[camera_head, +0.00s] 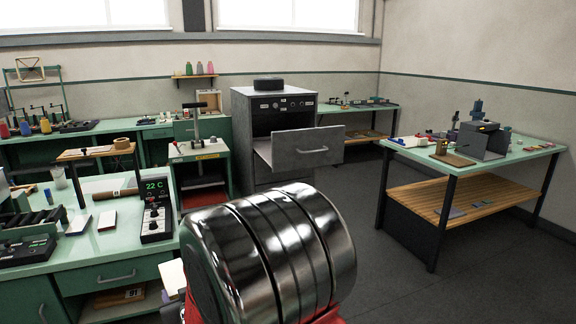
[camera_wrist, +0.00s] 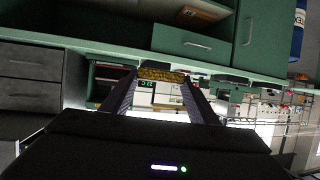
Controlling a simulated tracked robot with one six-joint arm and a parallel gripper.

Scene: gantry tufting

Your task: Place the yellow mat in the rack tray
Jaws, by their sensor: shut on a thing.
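The yellow mat (camera_wrist: 162,75) shows in the wrist view as a small speckled yellow strip, seen edge-on. My gripper (camera_wrist: 163,80) is shut on it, with one dark finger at each end of the strip. The wrist picture appears upside down. In the head view my own shiny arm joint fills the lower middle, and the gripper and mat are hidden there. I cannot tell for sure which thing is the rack tray; a black slotted rack (camera_head: 28,222) stands on the left green bench.
A green-topped table (camera_head: 530,150) with a grey machine (camera_head: 482,140) stands at right. The left bench holds a readout box (camera_head: 156,210) and several small items. Dark floor (camera_head: 400,285) is clear between bench and table.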

